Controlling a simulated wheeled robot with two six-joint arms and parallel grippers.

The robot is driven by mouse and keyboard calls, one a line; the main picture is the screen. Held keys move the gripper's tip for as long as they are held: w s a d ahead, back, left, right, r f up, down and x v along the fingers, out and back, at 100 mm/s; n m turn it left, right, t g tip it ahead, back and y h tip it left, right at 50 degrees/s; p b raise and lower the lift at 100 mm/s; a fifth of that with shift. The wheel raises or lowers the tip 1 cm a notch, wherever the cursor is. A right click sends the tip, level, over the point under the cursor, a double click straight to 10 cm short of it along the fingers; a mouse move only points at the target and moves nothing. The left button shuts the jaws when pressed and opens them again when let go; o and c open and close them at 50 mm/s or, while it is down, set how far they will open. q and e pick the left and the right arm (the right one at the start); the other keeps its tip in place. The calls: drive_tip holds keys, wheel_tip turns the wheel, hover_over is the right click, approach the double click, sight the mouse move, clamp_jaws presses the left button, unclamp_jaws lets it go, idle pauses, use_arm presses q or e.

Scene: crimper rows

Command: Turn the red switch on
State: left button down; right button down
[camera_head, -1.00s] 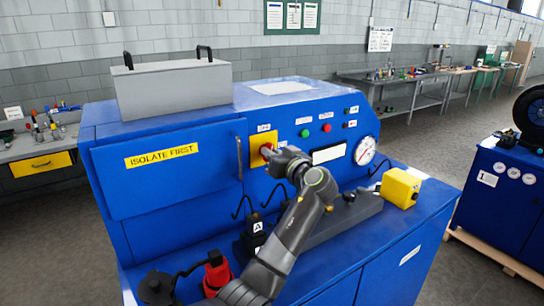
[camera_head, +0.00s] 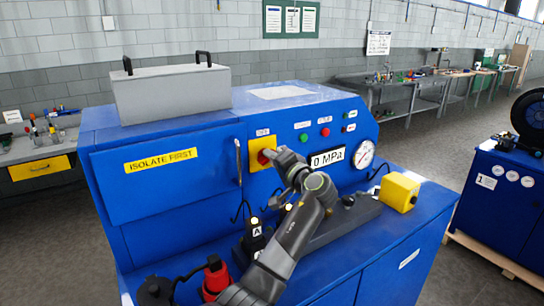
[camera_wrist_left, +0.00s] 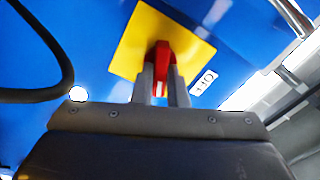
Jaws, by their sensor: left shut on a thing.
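The red switch (camera_head: 264,157) is a rotary handle on a yellow plate (camera_head: 256,144) on the front of the blue machine. In the left wrist view the red handle (camera_wrist_left: 163,58) stands out from the yellow plate (camera_wrist_left: 132,50). My left gripper (camera_head: 271,155) is at the switch in the head view. Its two fingers (camera_wrist_left: 162,84) are shut on the handle, one on each side. The fingers hide part of the handle. My right gripper is in neither view.
A display (camera_head: 327,158) reads "0 MPa", beside a round gauge (camera_head: 364,153). Green (camera_head: 304,138) and red (camera_head: 325,132) buttons sit above. A yellow block (camera_head: 400,192) and a red connector (camera_head: 216,275) stand on the lower ledge. A vertical handle (camera_head: 238,162) is left of the switch.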

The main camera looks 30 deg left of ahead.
use_arm(q)
drive_tip(key=m+p, duration=0.2)
drive_tip(key=m, duration=0.3)
drive_tip(key=shift+f, duration=0.1)
idle(0.4)
drive_tip(key=c, duration=1.4)
unclamp_jaws()
drive_tip(key=shift+d, duration=0.1)
drive_tip(key=shift+c, duration=0.2)
drive_tip(key=b+v, duration=0.7)
drive_tip(key=v, duration=1)
drive_tip(key=shift+s+d, duration=0.15)
drive_tip(key=shift+d, duration=0.05)
